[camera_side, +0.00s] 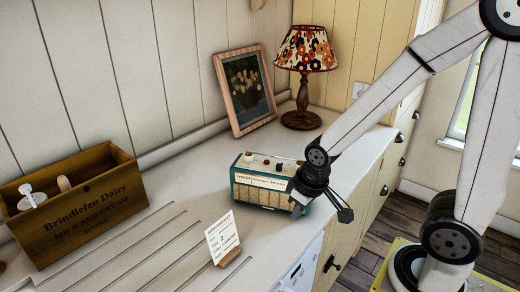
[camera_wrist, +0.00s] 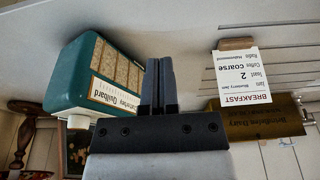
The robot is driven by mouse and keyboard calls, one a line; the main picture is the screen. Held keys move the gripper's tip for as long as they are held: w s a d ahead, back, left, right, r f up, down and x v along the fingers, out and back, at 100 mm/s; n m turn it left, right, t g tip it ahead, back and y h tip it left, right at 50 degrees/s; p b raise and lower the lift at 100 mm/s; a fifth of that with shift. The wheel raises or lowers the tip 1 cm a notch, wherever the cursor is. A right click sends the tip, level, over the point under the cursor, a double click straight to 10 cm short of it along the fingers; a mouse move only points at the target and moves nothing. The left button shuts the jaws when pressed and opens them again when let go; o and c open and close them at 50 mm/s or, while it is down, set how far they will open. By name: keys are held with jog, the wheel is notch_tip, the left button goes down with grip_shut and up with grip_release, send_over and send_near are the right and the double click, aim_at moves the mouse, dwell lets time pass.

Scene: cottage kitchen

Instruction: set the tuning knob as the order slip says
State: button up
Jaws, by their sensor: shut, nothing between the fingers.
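A teal radio (camera_side: 262,197) with a slatted front stands on the counter; in the wrist view it is upside down at the left (camera_wrist: 95,78). Its top carries a cream knob (camera_side: 249,155), a red one (camera_side: 266,160) and a dark one (camera_side: 279,166). A station strip (camera_side: 262,181) runs along its upper front, partly hidden by my arm. My gripper (camera_side: 298,210) is shut and empty at the radio's right front corner; its fingers (camera_wrist: 158,64) show beside the radio.
A wooden dairy crate (camera_side: 85,215) stands at the left. A framed picture (camera_side: 244,92) and a flowered lamp (camera_side: 305,50) stand behind the radio. Grooves mark the counter (camera_side: 175,170) left of the slip. The counter's front edge is close to the radio's right.

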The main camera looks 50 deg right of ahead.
jog(key=o, duration=0.6)
jog(key=w+a+r+m+g+y, duration=0.2)
jog(key=w+a+r+m+y, duration=0.2)
jog(key=w+m+y, duration=0.45)
jog(key=w+a+r+m+g+y, duration=0.25)
jog(key=w+a+m+y, duration=0.2)
jog(key=m, duration=0.65)
jog(key=shift+n+t+y, duration=0.25)
jog(key=shift+t+y, duration=0.05)
jog(key=shift+t, duration=0.05)
jog(key=shift+s+d+f, duration=0.1)
jog(key=shift+d+f, duration=0.05)
jog(key=shift+f, duration=1.15)
jog(key=shift+s+d+f, duration=0.1)
jog(key=shift+f, duration=1.15)
jog(key=shift+f, duration=0.15)
